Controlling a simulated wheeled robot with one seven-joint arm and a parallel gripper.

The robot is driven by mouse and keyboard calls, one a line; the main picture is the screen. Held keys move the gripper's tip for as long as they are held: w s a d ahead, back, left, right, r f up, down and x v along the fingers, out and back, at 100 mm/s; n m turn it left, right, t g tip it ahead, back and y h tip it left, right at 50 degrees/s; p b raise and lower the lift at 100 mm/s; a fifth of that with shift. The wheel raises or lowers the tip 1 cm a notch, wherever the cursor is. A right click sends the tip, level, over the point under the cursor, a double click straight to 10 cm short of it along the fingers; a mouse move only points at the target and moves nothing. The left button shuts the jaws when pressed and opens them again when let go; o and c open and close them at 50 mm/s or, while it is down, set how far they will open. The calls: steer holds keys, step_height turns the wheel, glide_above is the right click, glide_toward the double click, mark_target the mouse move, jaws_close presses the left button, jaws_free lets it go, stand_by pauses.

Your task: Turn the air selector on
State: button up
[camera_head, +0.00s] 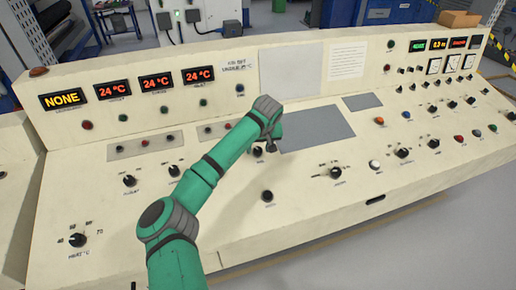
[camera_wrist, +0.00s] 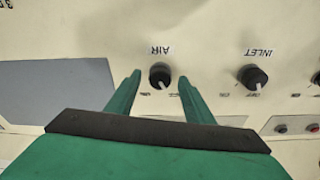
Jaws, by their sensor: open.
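The air selector (camera_wrist: 160,75) is a black round knob with a white pointer, under a small label reading AIR upside down in the wrist view. Its pointer aims toward the bottom of that view, and the small position marks there are hard to read. My gripper (camera_wrist: 160,78) is open, with one green finger on each side of the knob. I cannot tell whether the fingertips reach down around it or hover above, and I see no clear contact. In the head view, my gripper (camera_head: 271,147) is over the panel's middle, beside a black knob (camera_head: 258,152).
The inlet knob (camera_wrist: 253,77) stands to the right of the air knob in the wrist view. A flat grey plate (camera_wrist: 58,92) lies to the left. The cream console (camera_head: 225,235) carries several other knobs and coloured buttons. Its upright back has lit displays (camera_head: 155,83).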

steer(key=shift+w+f, duration=0.1)
steer(key=shift+c, duration=0.6)
steer(key=c, duration=0.9)
steer(key=shift+c, duration=0.2)
steer(key=shift+m, duration=0.3)
steer(key=shift+f+m, duration=0.1)
steer(key=shift+m, duration=0.3)
steer(key=m+h, duration=0.1)
steer(key=m, duration=0.4)
steer(key=shift+a, duration=0.15)
steer(key=m, duration=0.5)
steer(key=shift+m+g+h, duration=0.3)
steer(key=shift+h, duration=0.1)
